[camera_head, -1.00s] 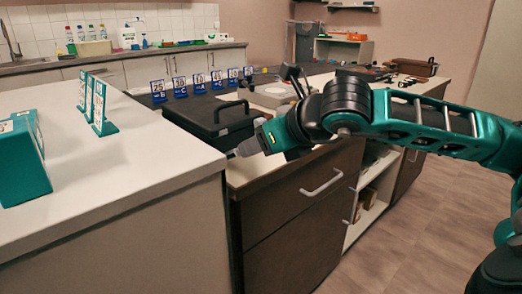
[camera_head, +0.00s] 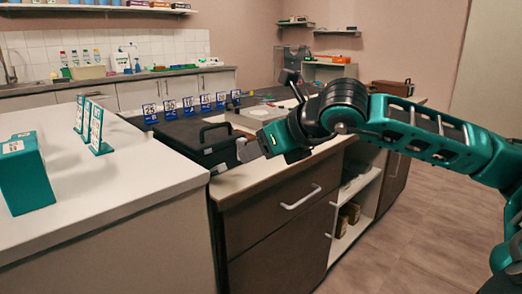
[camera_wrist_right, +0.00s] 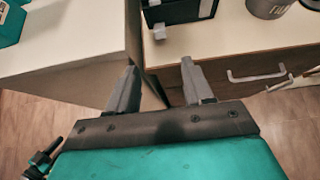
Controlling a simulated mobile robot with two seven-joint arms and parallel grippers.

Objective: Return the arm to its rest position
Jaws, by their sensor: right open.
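My right arm comes in from the right in the head view, teal and black. Below the gap are the counter edges and the brown floor. My left gripper does not show.
A white counter (camera_head: 110,180) with a teal box (camera_head: 25,175) and teal number stands (camera_head: 92,128) is at left. A black case (camera_head: 205,140) lies on the dark drawer counter (camera_head: 270,215). Blue number markers (camera_head: 187,106) stand behind it. Floor (camera_head: 400,240) at right is clear.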

